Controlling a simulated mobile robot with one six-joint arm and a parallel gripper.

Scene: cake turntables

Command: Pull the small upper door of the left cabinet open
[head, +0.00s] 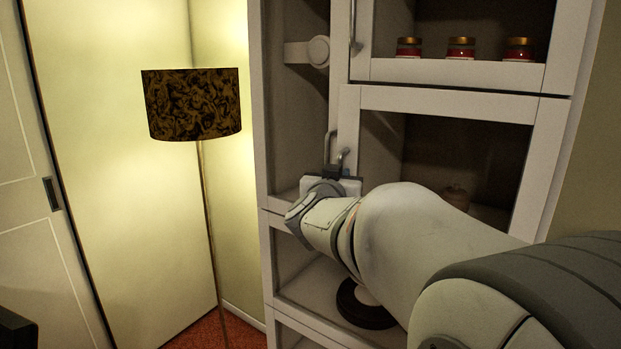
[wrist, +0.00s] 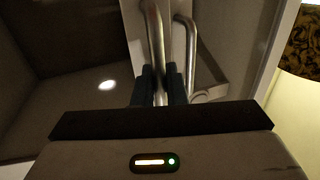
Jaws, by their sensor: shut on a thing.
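A white cabinet (head: 460,104) with dark glass doors stands in front of me. Two metal bar handles sit side by side where a narrow left door meets a wider right door. My gripper (head: 337,171) is at these handles. In the wrist view its two dark fingers (wrist: 160,88) are shut around one handle (wrist: 155,35). The other handle (wrist: 187,50) runs just beside the fingers, outside them. In the head view, the left handle (head: 328,147) stands free and the right handle (head: 343,156) meets the fingers. My arm hides part of the lower cabinet.
A floor lamp with a dark patterned shade (head: 190,105) stands left of the cabinet. Red jars (head: 461,48) stand on an upper right shelf. A dark round object (head: 365,304) is on a lower shelf under my arm. A pale door (head: 45,220) is at far left.

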